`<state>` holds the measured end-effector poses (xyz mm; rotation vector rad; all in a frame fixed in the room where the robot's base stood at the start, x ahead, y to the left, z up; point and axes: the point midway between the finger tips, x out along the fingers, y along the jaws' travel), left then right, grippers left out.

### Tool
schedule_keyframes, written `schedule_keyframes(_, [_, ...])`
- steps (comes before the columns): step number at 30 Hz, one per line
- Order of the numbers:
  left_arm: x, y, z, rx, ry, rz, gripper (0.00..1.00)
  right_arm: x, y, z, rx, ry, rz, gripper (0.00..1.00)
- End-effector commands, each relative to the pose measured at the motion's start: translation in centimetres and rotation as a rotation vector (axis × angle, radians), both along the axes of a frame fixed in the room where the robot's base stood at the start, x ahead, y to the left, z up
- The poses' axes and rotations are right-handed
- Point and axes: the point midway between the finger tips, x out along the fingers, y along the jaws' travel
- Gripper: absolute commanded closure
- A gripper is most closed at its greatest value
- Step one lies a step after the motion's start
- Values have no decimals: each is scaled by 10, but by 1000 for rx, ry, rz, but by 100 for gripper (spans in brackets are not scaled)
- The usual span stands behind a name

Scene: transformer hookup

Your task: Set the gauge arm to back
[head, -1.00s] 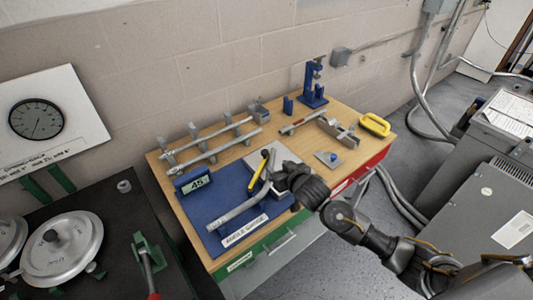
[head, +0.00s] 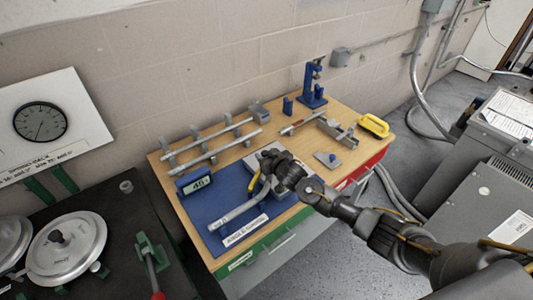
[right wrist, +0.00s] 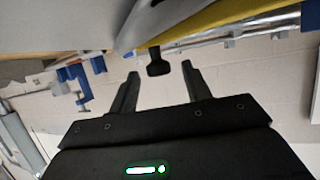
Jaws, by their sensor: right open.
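The angle gauge sits on a blue mat (head: 214,203) on the wooden bench. Its yellow gauge arm (head: 254,183) is partly hidden behind my right gripper (head: 270,163). A bent grey pipe (head: 238,214) lies along the mat. The digital display (head: 197,183) seems to read about 45. In the right wrist view, the yellow arm (right wrist: 225,17) crosses the top, and a black knob (right wrist: 157,66) sits between the open fingers of my right gripper (right wrist: 160,75). My left gripper is out of view.
Long pipes (head: 215,150) rest on grey brackets behind the mat. A dark table with round dials (head: 66,243) is at the left. A grey cabinet (head: 470,185) is at the right.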

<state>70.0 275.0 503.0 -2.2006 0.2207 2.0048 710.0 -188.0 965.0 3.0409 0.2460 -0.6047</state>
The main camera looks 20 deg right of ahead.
Motion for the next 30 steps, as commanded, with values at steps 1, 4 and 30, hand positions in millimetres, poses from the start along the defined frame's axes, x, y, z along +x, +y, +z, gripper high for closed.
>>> schedule_keyframes(1, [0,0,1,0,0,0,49,3,0,-1,0,0,-1,52])
schedule_keyframes(4, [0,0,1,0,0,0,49,6,1,-2,0,0,-1,52])
schedule_keyframes(30, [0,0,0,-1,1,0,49,7,2,-3,0,0,3,100])
